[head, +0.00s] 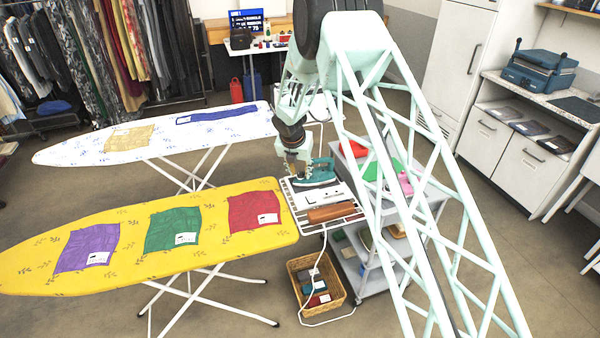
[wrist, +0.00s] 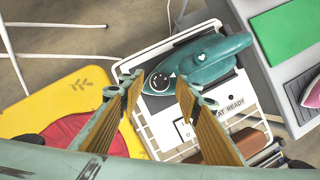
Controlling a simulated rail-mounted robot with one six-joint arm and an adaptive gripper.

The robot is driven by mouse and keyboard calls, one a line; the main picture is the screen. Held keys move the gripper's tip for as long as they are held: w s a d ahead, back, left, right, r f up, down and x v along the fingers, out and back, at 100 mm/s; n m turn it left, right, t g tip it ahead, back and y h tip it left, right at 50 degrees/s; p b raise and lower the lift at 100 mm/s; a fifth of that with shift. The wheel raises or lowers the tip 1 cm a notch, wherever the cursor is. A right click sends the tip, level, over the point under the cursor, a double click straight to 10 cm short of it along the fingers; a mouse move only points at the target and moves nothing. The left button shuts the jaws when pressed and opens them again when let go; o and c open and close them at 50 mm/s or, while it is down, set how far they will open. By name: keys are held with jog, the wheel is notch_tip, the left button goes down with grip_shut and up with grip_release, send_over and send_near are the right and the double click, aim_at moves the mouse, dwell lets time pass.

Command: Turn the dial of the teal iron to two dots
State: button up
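The teal iron (head: 320,174) rests on the white wire rack (head: 343,209) at the end of the yellow ironing board. In the wrist view the iron (wrist: 215,58) lies with its handle toward the upper right. Its round dark dial (wrist: 160,81) with pale marks is at the lower left of the iron. The marks are too small to read, so I cannot tell the setting. My gripper (head: 298,178) points down over the dial end of the iron. In the wrist view my gripper (wrist: 159,86) is open, with its fingers on either side of the dial; contact is unclear.
A white panel (wrist: 185,129) marked "AT READY" and a brown block (head: 331,212) are on the rack. A yellow board (head: 130,215) with cloth patches stands left. A grey cart (head: 421,190) stands right. A wicker basket (head: 335,297) is below.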

jog(key=c, duration=0.9)
jog(key=shift+m, duration=0.6)
jog(key=m, duration=0.1)
jog(key=m+h, duration=0.1)
jog(key=m+h+b, duration=0.1)
jog(key=m, duration=0.1)
jog(key=shift+w+a+g, duration=0.15)
jog(key=shift+a+g, duration=0.1)
jog(key=shift+g, duration=0.15)
jog(key=m, duration=0.2)
jog(key=m+g+h, duration=0.1)
jog(key=m, duration=0.1)
jog(key=m+g+p, duration=0.1)
jog(key=m, duration=0.1)
jog(key=shift+w+a+m, duration=0.2)
jog(key=shift+w+m, duration=0.05)
jog(key=shift+m, duration=0.05)
jog(key=m, duration=0.2)
jog(key=m+g, duration=0.1)
jog(key=m, duration=0.1)
jog(key=m+g, duration=0.1)
jog(key=m, duration=0.1)
jog(key=shift+w+h, duration=0.3)
jog(key=shift+w+d+m+g, duration=0.15)
jog(key=shift+m+g, duration=0.75)
jog(key=shift+m, duration=1.1)
jog(key=shift+m+g+y+b, duration=0.3)
jog(key=shift+m+y+b, duration=0.25)
jog(key=shift+m, duration=0.55)
